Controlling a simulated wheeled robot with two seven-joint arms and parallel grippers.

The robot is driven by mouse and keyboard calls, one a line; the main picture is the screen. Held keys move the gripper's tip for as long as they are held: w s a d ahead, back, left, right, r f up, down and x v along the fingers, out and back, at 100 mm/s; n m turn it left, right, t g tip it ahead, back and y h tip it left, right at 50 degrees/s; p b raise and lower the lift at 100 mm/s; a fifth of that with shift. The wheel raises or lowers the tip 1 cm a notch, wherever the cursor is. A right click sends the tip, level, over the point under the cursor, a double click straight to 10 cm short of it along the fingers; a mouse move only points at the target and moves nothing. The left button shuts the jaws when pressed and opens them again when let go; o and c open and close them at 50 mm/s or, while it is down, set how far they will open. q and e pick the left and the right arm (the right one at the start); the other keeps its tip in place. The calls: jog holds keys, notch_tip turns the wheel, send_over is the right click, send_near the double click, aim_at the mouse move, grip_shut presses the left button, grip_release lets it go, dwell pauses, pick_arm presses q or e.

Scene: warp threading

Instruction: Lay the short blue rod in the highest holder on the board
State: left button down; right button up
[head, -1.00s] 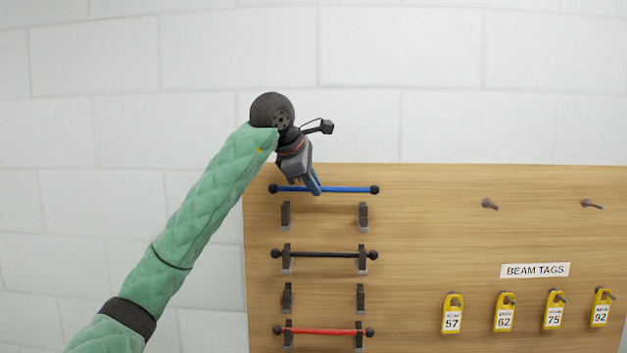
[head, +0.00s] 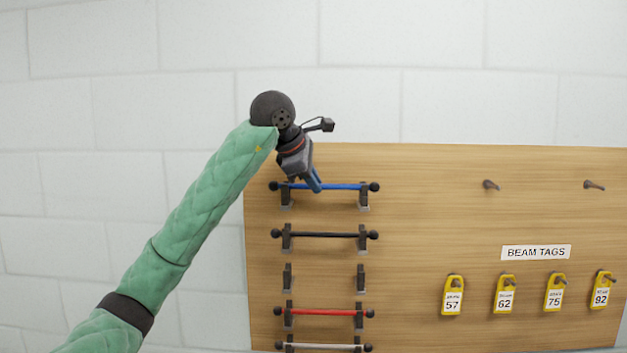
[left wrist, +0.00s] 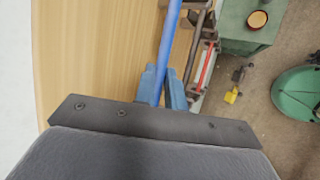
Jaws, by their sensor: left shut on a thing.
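The short blue rod (head: 341,187) with dark ball ends lies level across the highest holder (head: 364,200) on the wooden board (head: 440,215). In the head view the rod overlaps the tops of that holder's two brackets; I cannot tell whether it rests fully in them. My left gripper (head: 315,187) is shut on the rod left of its middle, coming from above. In the left wrist view the blue rod (left wrist: 169,45) runs between the blue fingers (left wrist: 164,88). My right gripper is not in view.
Below are a black rod (head: 325,235), an empty holder (head: 360,280), a red rod (head: 325,311) and a pale rod (head: 320,346). At the right are two bare pegs (head: 491,186) and several yellow tags (head: 452,296) under a BEAM TAGS label (head: 536,252).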

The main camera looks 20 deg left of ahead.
pick_arm(q)
jog(key=shift+f, duration=0.1)
dwell(0.4)
jog(key=shift+f+b, duration=0.4)
jog(key=shift+f, duration=0.05)
jog(key=c, duration=1.4)
grip_release()
